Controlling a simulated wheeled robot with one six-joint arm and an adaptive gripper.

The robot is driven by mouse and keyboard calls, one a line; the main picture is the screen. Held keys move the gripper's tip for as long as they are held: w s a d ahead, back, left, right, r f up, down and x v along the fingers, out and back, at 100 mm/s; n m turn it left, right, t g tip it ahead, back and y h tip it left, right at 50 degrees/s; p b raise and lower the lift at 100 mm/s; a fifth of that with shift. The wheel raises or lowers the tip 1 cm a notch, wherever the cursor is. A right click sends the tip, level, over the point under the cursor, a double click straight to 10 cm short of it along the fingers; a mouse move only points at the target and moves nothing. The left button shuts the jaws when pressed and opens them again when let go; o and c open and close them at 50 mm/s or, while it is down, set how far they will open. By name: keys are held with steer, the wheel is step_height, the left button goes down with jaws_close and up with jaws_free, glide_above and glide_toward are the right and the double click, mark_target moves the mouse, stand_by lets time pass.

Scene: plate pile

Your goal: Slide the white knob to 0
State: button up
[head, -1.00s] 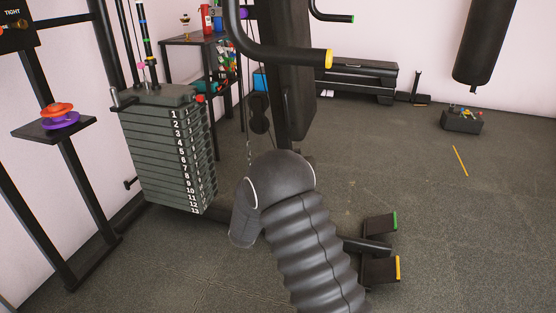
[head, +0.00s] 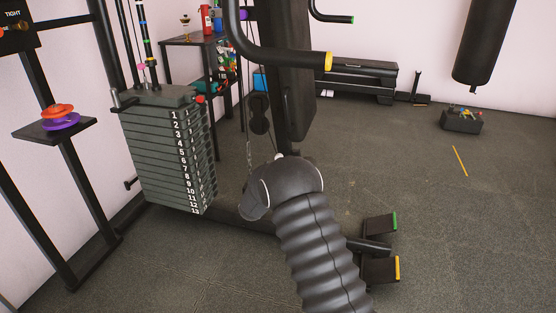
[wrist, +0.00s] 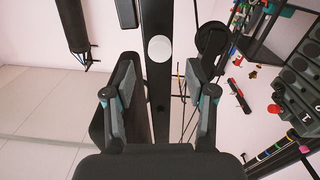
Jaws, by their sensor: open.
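The white knob (wrist: 160,49) shows in the wrist view as a round white disc on a dark upright post (wrist: 157,90). It lies ahead of my open gripper (wrist: 160,82), roughly midway between the two fingers and apart from them. Nothing is between the fingertips except the view of the post behind. In the head view my arm hides the gripper. A small white spot shows at the top edge of my arm there; I cannot tell whether it is the knob. No 0 mark is readable in either view.
A weight stack (head: 165,150) with numbered plates stands left of my arm. A black handlebar with a yellow end (head: 329,61) juts out above. Foot pedals (head: 380,250) are low on the right. A shelf with bottles (head: 207,42) stands behind. The floor at right is mostly clear.

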steer(key=shift+x, duration=2.8)
jaws_close()
